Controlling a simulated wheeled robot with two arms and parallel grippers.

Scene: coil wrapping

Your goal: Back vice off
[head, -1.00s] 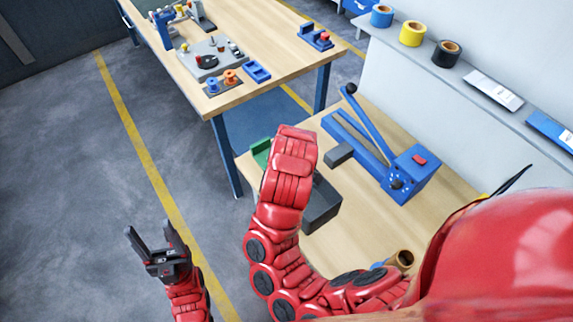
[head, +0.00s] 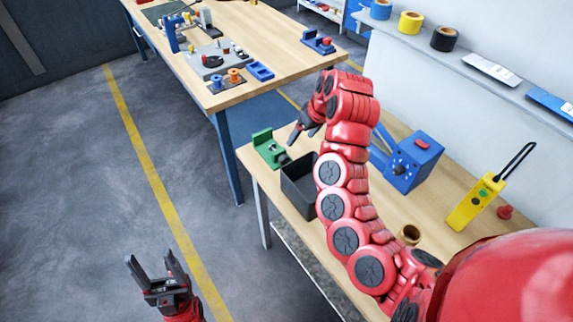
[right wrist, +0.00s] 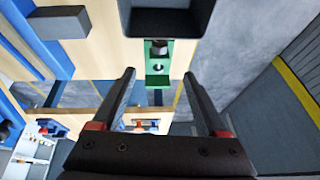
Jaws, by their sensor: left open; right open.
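The green vice (head: 268,148) stands at the left end of the near wooden bench; it also shows in the right wrist view (right wrist: 157,67), centred beyond my fingers. A dark grey part sits at its side facing the bin; whether it is clamped I cannot tell. My right gripper (head: 298,135) is open and empty, a little right of the vice and apart from it. The right wrist view shows its two spread fingers (right wrist: 157,80) with the vice seen between them. My left gripper (head: 151,260) is open and empty over the floor, left of the bench.
A black open bin (head: 297,190) stands close beside the vice. A blue lever tool (head: 412,165), partly hidden by my right arm, and a yellow handheld device (head: 468,208) are on the bench. A brown ring (head: 409,234) lies nearer. A second table (head: 285,50) stands behind.

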